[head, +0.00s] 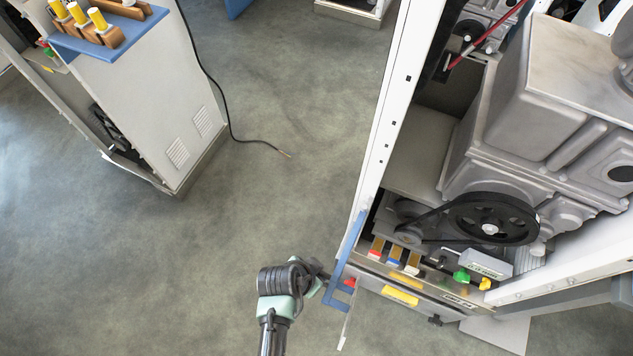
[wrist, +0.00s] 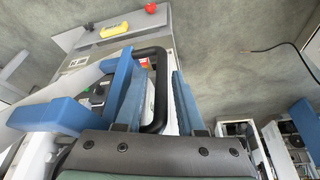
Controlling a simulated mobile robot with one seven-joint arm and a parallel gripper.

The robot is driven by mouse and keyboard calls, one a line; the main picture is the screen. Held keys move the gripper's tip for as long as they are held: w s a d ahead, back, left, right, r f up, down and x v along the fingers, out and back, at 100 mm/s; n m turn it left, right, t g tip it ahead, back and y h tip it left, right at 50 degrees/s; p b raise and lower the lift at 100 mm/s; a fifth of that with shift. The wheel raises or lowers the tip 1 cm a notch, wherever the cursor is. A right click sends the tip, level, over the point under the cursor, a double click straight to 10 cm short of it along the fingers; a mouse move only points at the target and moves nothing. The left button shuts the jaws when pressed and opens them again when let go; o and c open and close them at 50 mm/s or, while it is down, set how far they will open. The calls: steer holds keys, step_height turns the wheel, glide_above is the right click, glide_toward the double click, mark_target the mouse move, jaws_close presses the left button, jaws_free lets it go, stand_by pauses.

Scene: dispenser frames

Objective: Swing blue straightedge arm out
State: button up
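The blue straightedge arm (head: 347,247) shows in the head view at the front left corner of the right-hand frame, with a bent blue end low down. Blue bars (wrist: 48,115), which look like the same arm, fill the left of the wrist view. My gripper (head: 318,272) is just left of the blue end in the head view. In the wrist view its two blue-grey fingers (wrist: 157,98) stand apart. A black loop handle (wrist: 160,60) shows between them. I cannot tell whether either finger touches the handle or the arm.
The open frame holds a black pulley (head: 490,222) and grey machinery. Its front ledge carries coloured parts and a yellow handle (head: 400,295). A second cabinet (head: 165,110) stands at the left, with a loose black cable (head: 232,128) on the floor. The floor between is clear.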

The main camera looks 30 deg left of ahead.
steer(key=shift+o, duration=0.3)
steer(key=p+v, duration=0.1)
steer(key=v, duration=1.2)
stand_by(0.3)
